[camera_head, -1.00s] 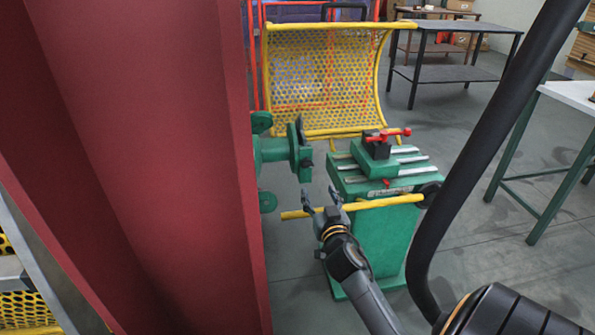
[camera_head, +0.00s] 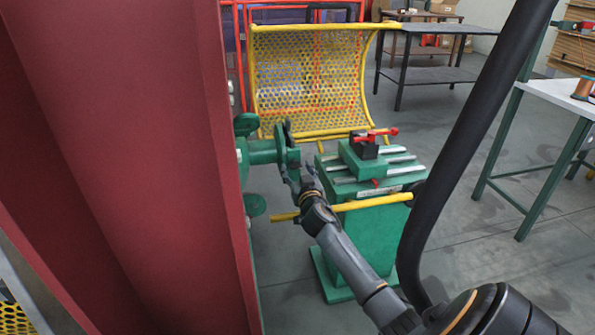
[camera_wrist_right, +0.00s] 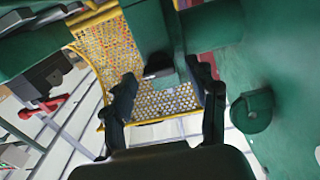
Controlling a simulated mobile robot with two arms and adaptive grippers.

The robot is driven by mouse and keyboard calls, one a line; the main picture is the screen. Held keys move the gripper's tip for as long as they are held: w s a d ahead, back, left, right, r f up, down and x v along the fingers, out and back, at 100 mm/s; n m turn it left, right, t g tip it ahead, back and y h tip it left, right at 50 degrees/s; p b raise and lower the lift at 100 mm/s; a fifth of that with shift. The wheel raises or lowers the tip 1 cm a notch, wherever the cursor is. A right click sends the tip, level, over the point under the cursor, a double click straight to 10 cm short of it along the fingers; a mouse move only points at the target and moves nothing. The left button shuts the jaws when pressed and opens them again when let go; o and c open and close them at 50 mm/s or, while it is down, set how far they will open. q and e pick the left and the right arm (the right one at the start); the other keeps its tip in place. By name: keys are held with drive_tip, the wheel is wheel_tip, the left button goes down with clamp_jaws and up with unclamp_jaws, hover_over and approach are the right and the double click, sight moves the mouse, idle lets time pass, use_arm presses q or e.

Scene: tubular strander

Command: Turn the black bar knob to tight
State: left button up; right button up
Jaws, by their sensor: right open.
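The black bar knob (camera_head: 289,130) appears as a dark upright piece at the face of the green spindle hub (camera_head: 262,152), just right of the red frame. Its lower part is hidden by my right gripper (camera_head: 298,170), whose fingers are spread beside the hub. In the right wrist view, a dark piece (camera_wrist_right: 158,72) at the end of a green part lies ahead between my open right fingers (camera_wrist_right: 166,90). Nothing is held, and I cannot tell whether a finger touches the knob. My left gripper is out of view.
The large red frame (camera_head: 130,150) fills the left. A green stand (camera_head: 375,240) with a red-handled clamp (camera_head: 366,145) and a yellow bar (camera_head: 385,200) stands close on the right. A yellow mesh guard (camera_head: 305,80) is behind.

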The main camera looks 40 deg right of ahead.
drive_tip(key=c, duration=1.1)
drive_tip(key=shift+c, duration=0.2)
